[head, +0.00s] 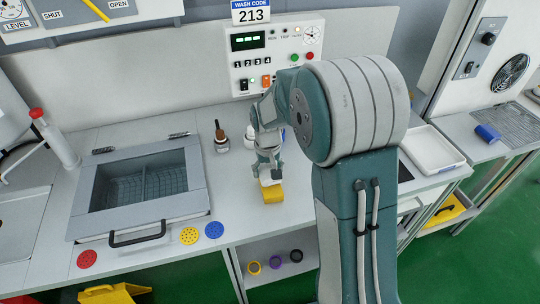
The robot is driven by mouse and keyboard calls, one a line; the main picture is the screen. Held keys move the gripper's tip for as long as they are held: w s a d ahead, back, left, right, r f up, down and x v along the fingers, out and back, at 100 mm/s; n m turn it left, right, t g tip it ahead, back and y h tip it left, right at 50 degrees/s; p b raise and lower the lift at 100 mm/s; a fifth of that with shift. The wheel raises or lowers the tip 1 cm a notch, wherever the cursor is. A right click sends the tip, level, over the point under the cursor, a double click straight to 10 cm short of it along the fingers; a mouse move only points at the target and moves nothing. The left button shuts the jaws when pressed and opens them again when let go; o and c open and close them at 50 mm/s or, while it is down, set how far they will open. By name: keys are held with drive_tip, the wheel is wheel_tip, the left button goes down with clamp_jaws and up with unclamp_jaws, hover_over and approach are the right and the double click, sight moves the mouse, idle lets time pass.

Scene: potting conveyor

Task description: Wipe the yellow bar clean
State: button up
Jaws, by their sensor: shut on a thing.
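A short yellow bar (269,195) is on the grey bench, directly below my gripper. My gripper (268,174) points down and is shut on a small pale pad (267,182) just above the bar. The pad appears to touch the bar's top, but the fingers hide part of the contact. Any dirt on the bar is too small to make out.
A lidded basin (140,185) with a dark handle is at left. Red (87,259), yellow (189,236) and blue (214,230) discs lie along the front edge. A white tray (432,150) is at right.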

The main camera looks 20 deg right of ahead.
drive_tip(key=shift+s+r, duration=0.1)
drive_tip(key=shift+s, duration=0.2)
drive_tip(key=shift+w+r, duration=0.15)
drive_tip(key=shift+r, duration=3.85)
